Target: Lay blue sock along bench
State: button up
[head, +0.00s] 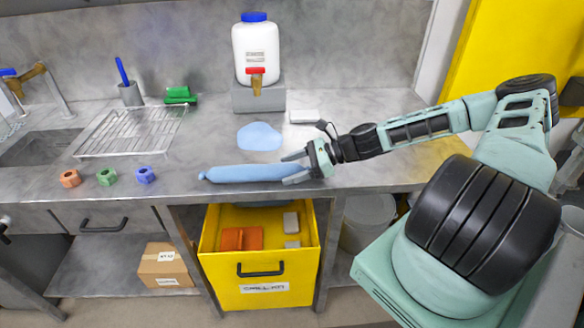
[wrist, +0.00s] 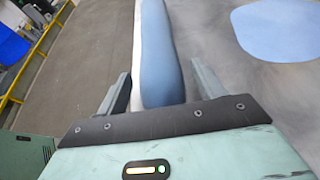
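The blue sock (head: 243,173) is a long, plump tube lying on the grey bench (head: 370,172), roughly parallel to its front edge. It lies between that edge and a pale blue puddle (head: 259,136). My gripper (head: 291,169) is at the sock's right end, with one finger on the far side and one on the near side. In the wrist view the sock (wrist: 160,60) runs away from between my fingers (wrist: 160,92). The fingers are apart, with narrow gaps beside the sock. The puddle also shows in the wrist view (wrist: 283,30), to the right of the sock.
A white jug (head: 256,52) with a tap stands on a grey block behind the puddle. A white pad (head: 304,116) lies to its right. Three coloured nuts (head: 107,177) and a wire rack (head: 132,130) are at left. A yellow bin (head: 262,266) sits open below the bench.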

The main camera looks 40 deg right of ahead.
jog(key=b+v, duration=0.2)
jog(key=v, duration=1)
dwell(0.5)
